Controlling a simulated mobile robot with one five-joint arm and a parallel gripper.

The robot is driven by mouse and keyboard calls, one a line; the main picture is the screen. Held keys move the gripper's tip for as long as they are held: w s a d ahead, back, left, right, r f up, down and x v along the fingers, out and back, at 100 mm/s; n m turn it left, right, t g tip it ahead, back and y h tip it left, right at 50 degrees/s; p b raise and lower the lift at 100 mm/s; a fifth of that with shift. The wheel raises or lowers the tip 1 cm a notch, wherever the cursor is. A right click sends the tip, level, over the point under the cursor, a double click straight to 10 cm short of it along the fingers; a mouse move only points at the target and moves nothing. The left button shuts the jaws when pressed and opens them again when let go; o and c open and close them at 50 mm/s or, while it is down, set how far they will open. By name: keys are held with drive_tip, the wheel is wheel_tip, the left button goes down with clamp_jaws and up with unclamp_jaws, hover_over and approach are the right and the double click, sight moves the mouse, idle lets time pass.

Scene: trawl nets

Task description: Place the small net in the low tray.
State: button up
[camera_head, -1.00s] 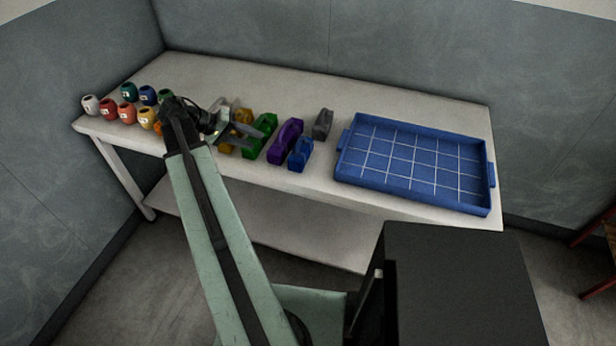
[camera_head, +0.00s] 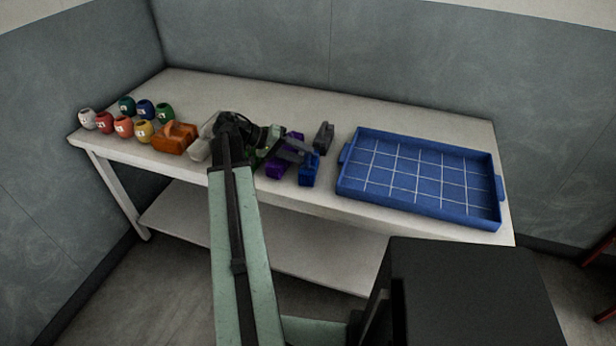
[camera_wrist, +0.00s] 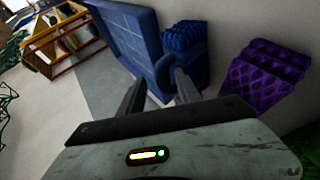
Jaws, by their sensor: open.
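Several folded net bundles lie in a row on the table. A blue one (camera_head: 309,172) and a grey one (camera_head: 324,137) look smallest; the frames do not settle which is the small net. A larger purple net (camera_head: 277,168) lies left of the blue one. The low tray (camera_head: 345,182) is blue, shallow, with a white grid and bare inside. My gripper (camera_head: 302,150) is open and empty, over the purple and blue nets. In the wrist view the blue net (camera_wrist: 185,40) shows beyond the fingers, the purple net (camera_wrist: 262,75) to the right. The grey net is not clear there.
An orange net (camera_head: 175,138), a pale one (camera_head: 201,143) and a green one, partly behind my wrist, lie further left. Several small coloured pots (camera_head: 123,126) stand at the table's left end. The table (camera_head: 250,92) is clear behind the nets.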

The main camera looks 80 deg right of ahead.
drive_tip(key=shift+s+d+f, duration=0.1)
drive_tip(key=shift+s, duration=0.1)
clamp_jaws()
idle(1.2)
